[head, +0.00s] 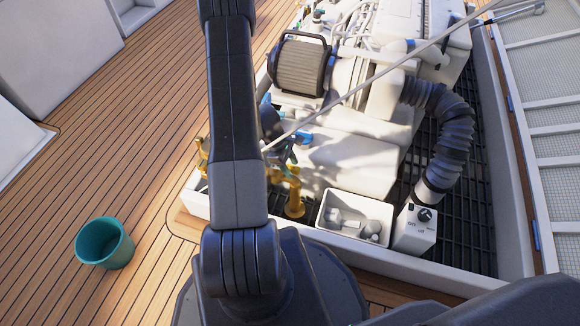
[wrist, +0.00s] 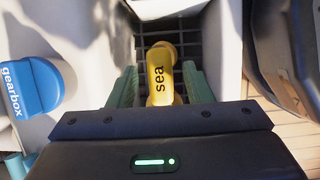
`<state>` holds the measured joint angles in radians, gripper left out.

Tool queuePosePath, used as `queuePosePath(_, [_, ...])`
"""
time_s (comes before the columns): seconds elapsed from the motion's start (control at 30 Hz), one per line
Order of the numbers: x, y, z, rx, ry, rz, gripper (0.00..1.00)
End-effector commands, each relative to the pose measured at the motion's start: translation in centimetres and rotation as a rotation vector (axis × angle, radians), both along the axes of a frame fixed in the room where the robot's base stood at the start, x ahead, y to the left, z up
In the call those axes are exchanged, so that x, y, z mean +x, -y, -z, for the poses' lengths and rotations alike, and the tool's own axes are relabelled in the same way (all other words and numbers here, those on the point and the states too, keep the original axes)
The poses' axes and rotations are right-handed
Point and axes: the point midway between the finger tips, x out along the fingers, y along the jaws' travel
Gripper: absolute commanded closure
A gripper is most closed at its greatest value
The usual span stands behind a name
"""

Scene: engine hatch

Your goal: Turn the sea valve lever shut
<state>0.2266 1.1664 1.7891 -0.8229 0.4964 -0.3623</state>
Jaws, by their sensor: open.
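The yellow sea valve lever (wrist: 160,77), marked "sea", stands in the middle of the wrist view. My gripper (wrist: 159,88) is open, with one green finger on each side of the lever and a gap showing on both sides. I cannot tell how deep the lever sits between the fingers. In the head view my arm covers much of the valve area. A yellow fitting (head: 295,196) shows right of the arm and another yellow part (head: 203,160) left of it; I cannot tell which belongs to the sea valve.
A blue handle marked "gearbox" (wrist: 30,88) is at left in the wrist view. A white bin (head: 349,202), a switch box (head: 414,236) and a black ribbed hose (head: 452,130) stand by the engine (head: 355,155). A thin rod crosses above it. A teal bucket (head: 104,243) stands on open deck.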

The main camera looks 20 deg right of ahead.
Motion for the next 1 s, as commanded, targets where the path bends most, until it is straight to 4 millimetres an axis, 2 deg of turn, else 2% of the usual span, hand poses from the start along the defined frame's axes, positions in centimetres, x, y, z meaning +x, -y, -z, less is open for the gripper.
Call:
queuePosePath(0.2, [-0.01,0.00,-0.03,0.000,0.000,0.000,0.56])
queuePosePath(0.4, [0.00,-0.01,-0.04,0.000,0.000,0.000,0.96])
queuePosePath(0.43, [0.00,-0.01,-0.04,0.000,0.000,0.000,1.00])
queuePosePath(0.77, [-0.09,-0.08,-0.11,0.000,0.000,0.022,1.00])
queuePosePath(1.0, [-0.48,-0.49,-0.24,-0.001,0.000,0.134,1.00])
